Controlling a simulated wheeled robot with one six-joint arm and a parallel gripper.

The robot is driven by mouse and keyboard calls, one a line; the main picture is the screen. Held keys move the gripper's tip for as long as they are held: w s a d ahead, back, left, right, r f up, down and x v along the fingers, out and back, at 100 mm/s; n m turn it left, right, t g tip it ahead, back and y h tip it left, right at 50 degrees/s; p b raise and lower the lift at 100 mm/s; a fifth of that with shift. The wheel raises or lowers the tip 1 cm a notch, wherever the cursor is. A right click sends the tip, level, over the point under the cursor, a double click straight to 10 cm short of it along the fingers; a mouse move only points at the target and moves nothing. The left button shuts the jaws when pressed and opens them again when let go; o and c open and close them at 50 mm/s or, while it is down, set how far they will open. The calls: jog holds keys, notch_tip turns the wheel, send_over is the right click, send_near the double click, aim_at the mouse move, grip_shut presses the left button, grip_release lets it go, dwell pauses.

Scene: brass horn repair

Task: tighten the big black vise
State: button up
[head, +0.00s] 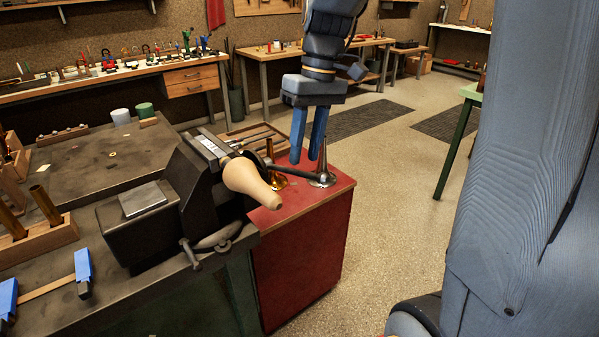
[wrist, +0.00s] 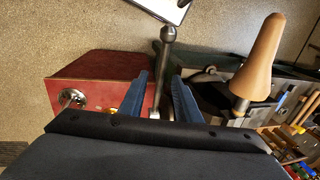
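The big black vise (head: 153,231) stands on the dark bench, with a pale wooden tapered form (head: 252,182) at its jaws. The form also shows in the wrist view (wrist: 261,55). The vise's dark handle bar (head: 298,173) sticks out to the right over the red cabinet. In the wrist view the bar (wrist: 165,65), with a ball at its end, runs between my two blue fingers. My gripper (head: 306,160) is open, pointing down at the bar, with a gap to the bar on each side (wrist: 160,97). Whether the fingertips reach below the bar is unclear.
The red cabinet (head: 310,240) stands beside the bench, carrying a silver flared piece (head: 323,178) and a brass piece (head: 278,181) close to my fingers. Blue-handled tools (head: 83,268) and a wooden block with brass tubes (head: 42,238) lie left. The floor (head: 400,190) right is clear.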

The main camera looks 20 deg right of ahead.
aim_at(300, 173)
jog(key=f, duration=0.3)
jog(key=a+f+p, duration=0.1)
jog(key=f, duration=0.2)
jog(key=shift+s+a, duration=0.2)
grip_shut()
